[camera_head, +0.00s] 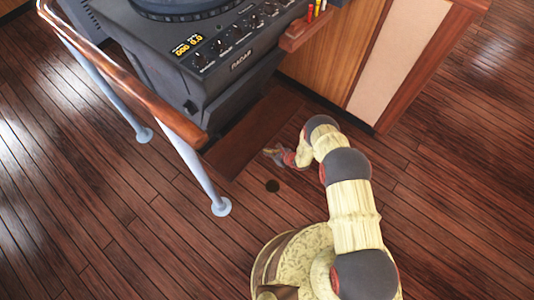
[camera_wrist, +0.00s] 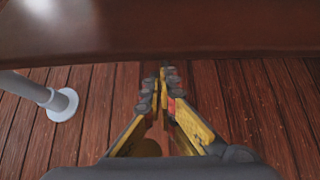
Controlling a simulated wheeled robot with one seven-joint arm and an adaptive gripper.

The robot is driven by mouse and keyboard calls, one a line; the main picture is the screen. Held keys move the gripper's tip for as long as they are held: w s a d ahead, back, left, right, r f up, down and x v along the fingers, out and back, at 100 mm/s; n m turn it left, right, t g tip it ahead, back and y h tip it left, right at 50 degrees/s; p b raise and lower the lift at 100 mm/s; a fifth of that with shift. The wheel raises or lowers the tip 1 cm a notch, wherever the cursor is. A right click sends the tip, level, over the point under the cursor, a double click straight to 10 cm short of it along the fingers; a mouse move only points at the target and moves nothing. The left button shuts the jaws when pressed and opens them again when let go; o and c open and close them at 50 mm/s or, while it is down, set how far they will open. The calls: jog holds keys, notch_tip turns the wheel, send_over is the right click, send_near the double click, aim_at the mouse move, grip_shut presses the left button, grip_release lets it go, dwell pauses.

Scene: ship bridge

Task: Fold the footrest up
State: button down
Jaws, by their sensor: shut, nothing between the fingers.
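The footrest (camera_head: 243,138) is a flat dark reddish-brown wooden board at the foot of the radar console. It sticks out over the floor and looks about level. In the wrist view the footrest (camera_wrist: 220,28) spans the top of the picture, with its long edge close to me. My gripper (camera_head: 268,152) is low, by the board's front edge. In the wrist view my gripper (camera_wrist: 162,72) has its fingertips together, with nothing between them. The tips show just below the board's edge; I cannot tell whether they touch it or reach under it.
The radar console (camera_head: 225,55) stands behind the footrest. A wooden handrail (camera_head: 150,105) on pale posts (camera_head: 203,180) stands to the left, and one post foot (camera_wrist: 62,105) shows in the wrist view. A wood-panelled cabinet (camera_head: 345,55) stands right. Plank floor (camera_head: 450,200) is clear on the right.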

jog(key=w+a+r+p, duration=0.2)
jog(key=a+r, duration=0.1)
jog(key=r, duration=0.5)
jog(key=w+a+r+g+h+p, duration=0.1)
jog(key=w+a+r+p, duration=0.1)
jog(key=r, duration=0.7)
jog(key=w+a+r+h+p, duration=0.1)
jog(key=w+a+r, duration=0.3)
jog(key=r, duration=0.4)
jog(key=shift+a+r+g+p, duration=0.15)
jog(key=shift+a+g+p, duration=0.3)
jog(key=shift+p, duration=0.45)
jog(key=shift+s, duration=0.1)
